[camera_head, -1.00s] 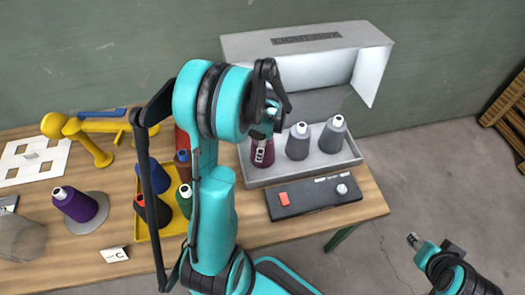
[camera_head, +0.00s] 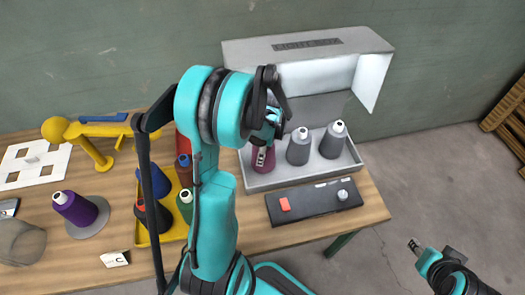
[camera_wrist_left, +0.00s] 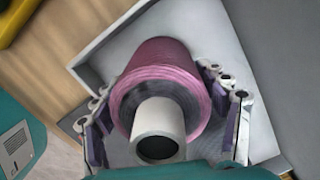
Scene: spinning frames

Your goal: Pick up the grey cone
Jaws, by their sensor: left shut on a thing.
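Two grey cones, one on the left (camera_head: 298,150) and one on the right (camera_head: 332,144), stand upright with white tips in the light box tray (camera_head: 300,178). A maroon cone (camera_head: 263,162) is left of them in the same tray. My left gripper (camera_head: 264,150) is at the maroon cone. In the left wrist view, its fingers lie on both sides of the maroon cone (camera_wrist_left: 160,65), shut on it, with the white tip facing the camera. I cannot tell whether the cone is off the tray floor. My right gripper (camera_head: 416,245) is at the lower right, far from the cones; its jaws are unclear.
The light box hood (camera_head: 310,47) rises behind the tray. A dark control panel (camera_head: 313,203) with a red button lies in front. A yellow tray (camera_head: 147,235) with several cones, a purple cone (camera_head: 75,208) and a yellow stand (camera_head: 95,150) are on the left.

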